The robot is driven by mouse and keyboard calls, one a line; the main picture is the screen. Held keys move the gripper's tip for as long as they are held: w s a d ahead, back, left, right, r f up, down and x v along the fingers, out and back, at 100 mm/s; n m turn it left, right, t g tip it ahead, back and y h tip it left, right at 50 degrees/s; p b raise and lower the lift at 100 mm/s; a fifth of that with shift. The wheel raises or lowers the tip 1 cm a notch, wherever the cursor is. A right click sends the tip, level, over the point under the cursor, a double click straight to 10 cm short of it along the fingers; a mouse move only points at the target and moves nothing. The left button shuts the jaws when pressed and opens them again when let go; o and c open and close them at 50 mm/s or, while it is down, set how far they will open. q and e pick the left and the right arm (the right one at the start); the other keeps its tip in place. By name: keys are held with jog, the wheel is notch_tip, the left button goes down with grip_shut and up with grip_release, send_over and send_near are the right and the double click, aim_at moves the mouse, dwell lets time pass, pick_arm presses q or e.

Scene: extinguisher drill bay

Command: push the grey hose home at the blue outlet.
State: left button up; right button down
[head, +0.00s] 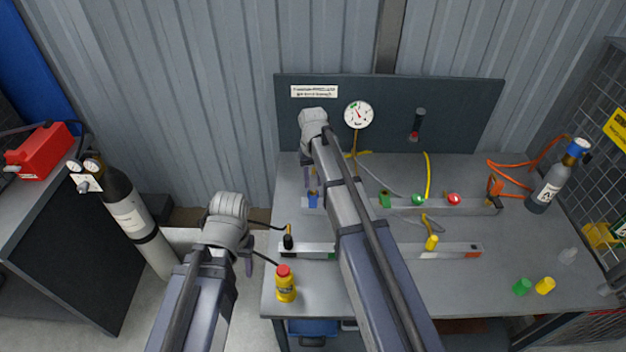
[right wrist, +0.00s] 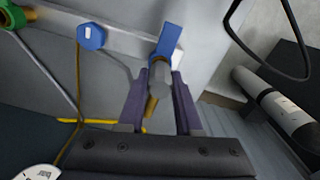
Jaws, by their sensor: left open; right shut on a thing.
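My right gripper (head: 309,172) is at the left end of the rear rail. In the right wrist view, its two fingers (right wrist: 163,82) are shut on a grey cylindrical hose end (right wrist: 158,76), with a brass-coloured piece (right wrist: 152,105) below it. The hose end lies against or just short of the blue outlet (right wrist: 170,38); I cannot tell how deep it sits. The outlet also shows in the head view (head: 313,200), below the right gripper. My left gripper (head: 249,263) is open and empty, off the bench's left edge, near the front rail's left end.
A yellow bottle with a red cap (head: 285,285) stands at the bench's front left. A blue hexagonal knob (right wrist: 90,37) is on the rail beside the outlet. A gauge (head: 358,115) is on the back panel. The front rail (head: 455,251) crosses the bench.

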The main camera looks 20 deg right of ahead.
jog(key=shift+f+b, duration=0.85)
dwell(0.5)
jog(key=c, duration=0.5)
grip_release()
jog(key=shift+r, duration=0.15)
notch_tip(320, 180, up, 8)
jog(key=p, duration=0.8)
jog(key=shift+f, duration=0.2)
